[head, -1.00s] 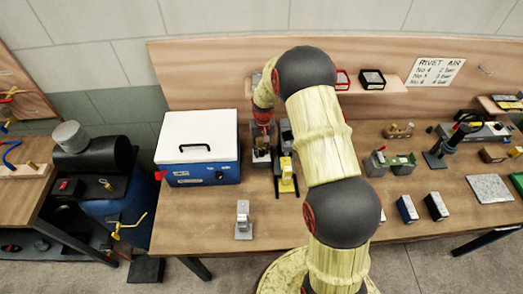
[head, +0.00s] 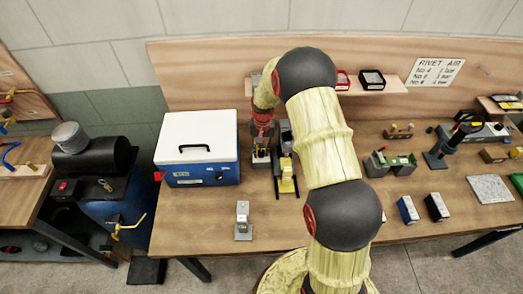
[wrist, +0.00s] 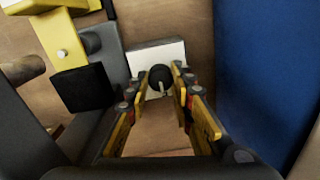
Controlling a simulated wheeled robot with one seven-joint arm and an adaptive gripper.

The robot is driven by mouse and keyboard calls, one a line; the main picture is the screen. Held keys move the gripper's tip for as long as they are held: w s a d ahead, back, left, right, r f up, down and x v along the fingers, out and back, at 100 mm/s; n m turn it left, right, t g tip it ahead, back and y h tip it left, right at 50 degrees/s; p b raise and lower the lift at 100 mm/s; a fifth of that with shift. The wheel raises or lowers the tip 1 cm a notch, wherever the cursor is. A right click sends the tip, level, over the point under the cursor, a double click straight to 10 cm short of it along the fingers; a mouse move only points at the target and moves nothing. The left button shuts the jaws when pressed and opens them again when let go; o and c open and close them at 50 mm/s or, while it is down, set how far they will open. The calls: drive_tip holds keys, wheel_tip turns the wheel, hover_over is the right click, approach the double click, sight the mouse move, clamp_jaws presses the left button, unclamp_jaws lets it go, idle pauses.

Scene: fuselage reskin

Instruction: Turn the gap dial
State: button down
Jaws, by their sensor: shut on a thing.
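The gap dial (wrist: 161,77) is a round black knob with a pale pointer, on a white-faced block (wrist: 155,58) in the wrist view. My gripper (wrist: 158,88) has its yellow fingers on either side of the knob and is shut on it. In the head view, my gripper (head: 262,146) reaches down at the back of the bench, just right of the blue box. The dial is too small and covered to make out there.
The blue box with a white lid (head: 197,150) stands close on the left. A yellow and black tool (head: 286,178) is close on the right. A small grey metal piece (head: 243,220) stands in front. A shelf with bins (head: 371,79) is behind.

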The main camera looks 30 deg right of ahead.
sight(262, 152)
drive_tip(key=c, duration=1.5)
unclamp_jaws()
drive_tip(key=shift+c, duration=0.2)
wheel_tip(262, 152, up, 12)
drive_tip(key=shift+d, duration=0.1)
drive_tip(key=s+a+r+n+t+b, duration=0.1)
drive_tip(key=s+a+r+n+b, duration=0.1)
drive_tip(key=s, duration=0.8)
drive_tip(key=s+a+r+n+t+b, duration=0.2)
drive_tip(key=s+a+r+b, duration=0.3)
drive_tip(key=s, duration=0.6)
drive_tip(key=s+a+r+n+t+b, duration=0.2)
drive_tip(key=s+a+r+b, duration=0.2)
drive_tip(key=s, duration=0.6)
drive_tip(key=shift+s+a+r, duration=0.15)
drive_tip(key=shift+a+r, duration=0.7)
drive_tip(key=shift+r, duration=0.05)
